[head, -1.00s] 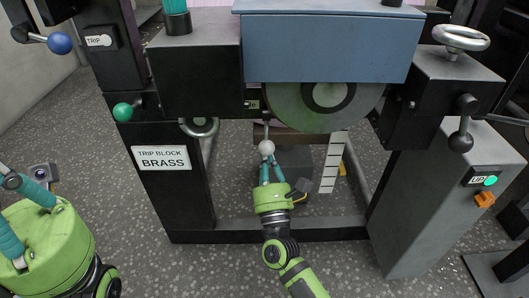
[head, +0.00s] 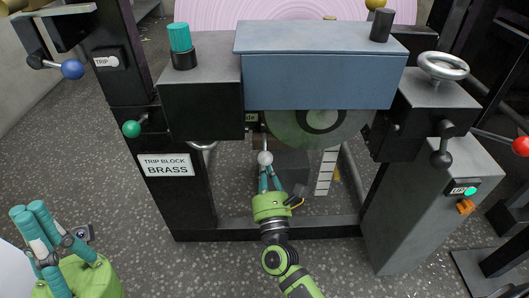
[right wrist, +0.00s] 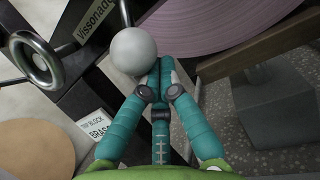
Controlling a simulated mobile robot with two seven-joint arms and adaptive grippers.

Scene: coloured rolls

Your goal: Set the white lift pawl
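The white lift pawl shows as a white ball knob (head: 265,158) on a thin stem under the machine's middle, left of the big wheel. It looks large in the right wrist view (right wrist: 133,50). My right gripper (head: 265,171) is just below the knob in the head view. Its teal fingers (right wrist: 163,64) come together at their tips, right against or beside the knob, which hides part of one finger. I see no gap between the tips; whether they touch the knob is unclear. My left gripper (head: 38,222) is at the lower left, fingers apart, empty, away from the machine.
Near the knob are the wheel (head: 322,128), a white scale (head: 326,172) and a dark block (head: 290,165). A post with the "TRIP BLOCK BRASS" label (head: 166,165) stands left; a grey pedestal with a lit "UP" plate (head: 463,190) stands right. A low crossbar (head: 335,227) runs in front.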

